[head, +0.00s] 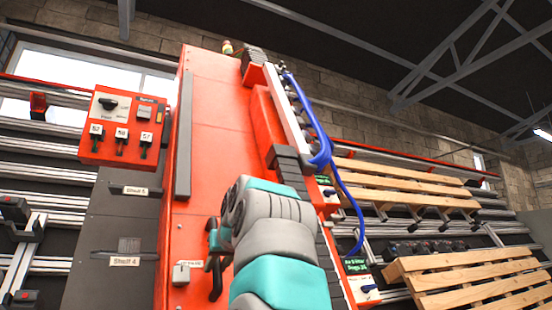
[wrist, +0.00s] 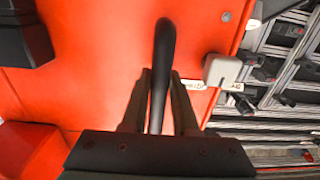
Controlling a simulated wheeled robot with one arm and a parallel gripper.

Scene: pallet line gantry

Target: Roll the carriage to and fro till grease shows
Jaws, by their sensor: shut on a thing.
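A tall red panel (head: 207,140) stands in the middle of the head view. On its right side a red block that looks like the carriage (head: 263,125) sits beside a pale rail (head: 286,110), with dark bellows (head: 292,172) below it. A black curved handle (head: 216,282) stands out low on the panel. In the wrist view my gripper (wrist: 161,80) is shut on the black handle (wrist: 164,45), one finger on each side. In the head view my arm hides most of the gripper. I cannot make out grease on the rail.
A white switch box (wrist: 222,70) is close right of the handle. A red control box (head: 122,127) hangs at left above grey shelf drawers (head: 128,190). Blue hoses (head: 322,150) loop down at right. Wooden pallets (head: 470,280) lie on racks farther right.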

